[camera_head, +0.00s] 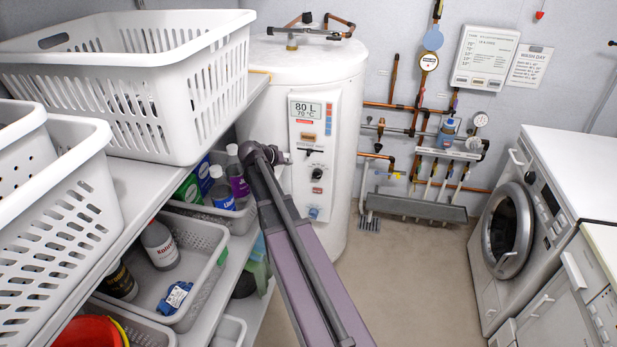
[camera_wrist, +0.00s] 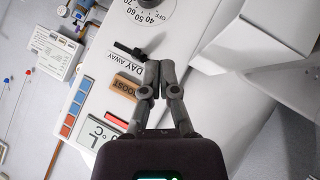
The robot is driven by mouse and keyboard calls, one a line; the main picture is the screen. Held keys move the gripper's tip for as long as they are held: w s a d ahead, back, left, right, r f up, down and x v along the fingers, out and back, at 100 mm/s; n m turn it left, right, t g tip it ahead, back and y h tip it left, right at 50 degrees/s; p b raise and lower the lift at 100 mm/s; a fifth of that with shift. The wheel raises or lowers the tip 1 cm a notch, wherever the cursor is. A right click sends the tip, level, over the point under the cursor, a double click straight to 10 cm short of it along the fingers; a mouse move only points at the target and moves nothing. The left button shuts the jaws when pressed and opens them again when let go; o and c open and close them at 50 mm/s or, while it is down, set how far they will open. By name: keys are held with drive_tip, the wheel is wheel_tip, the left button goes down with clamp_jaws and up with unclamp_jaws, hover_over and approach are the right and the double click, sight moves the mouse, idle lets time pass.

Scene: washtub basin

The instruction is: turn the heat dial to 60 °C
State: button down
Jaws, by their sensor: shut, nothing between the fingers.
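The white water heater (camera_head: 303,70) carries a control panel (camera_head: 300,190) on its front. The heat dial (camera_head: 317,173) is a dark round knob low on the panel; at the top edge of the wrist view its dial face (camera_wrist: 150,14) shows in part, with OFF, 40, 50 and 60 marks. Its pointer setting is not readable. The panel display (camera_head: 305,111) reads 80 L and 70 °C. My gripper (camera_head: 285,157) is shut and empty, left of the dial. In the wrist view its fingertips (camera_wrist: 158,66) are beside the BOOST button (camera_wrist: 124,88) and the DAY/AWAY switch (camera_wrist: 129,51), apart from the dial.
A shelf (camera_head: 150,195) with white baskets (camera_head: 120,60) and bottles stands close on the left of my arm. Copper pipes (camera_head: 400,106) and gauges are on the wall right of the heater. A washing machine (camera_head: 540,220) stands far right. The floor between is clear.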

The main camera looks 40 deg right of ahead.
drive_tip(key=shift+f, duration=0.1)
drive_tip(key=b, duration=0.7)
approach(317, 175)
drive_tip(key=w+d+f, duration=0.2)
drive_tip(key=w, duration=0.1)
drive_tip(key=w+d+f, duration=0.1)
drive_tip(key=shift+w+d, duration=0.25)
drive_tip(key=shift+w, duration=0.05)
drive_tip(key=shift+s+d+f+b, duration=0.2)
drive_tip(key=shift+s+f+b, duration=0.1)
drive_tip(key=shift+f+b, duration=0.35)
drive_tip(key=shift+s+d+f+b, duration=0.3)
drive_tip(key=shift+f+b, duration=0.2)
drive_tip(key=shift+b, duration=0.15)
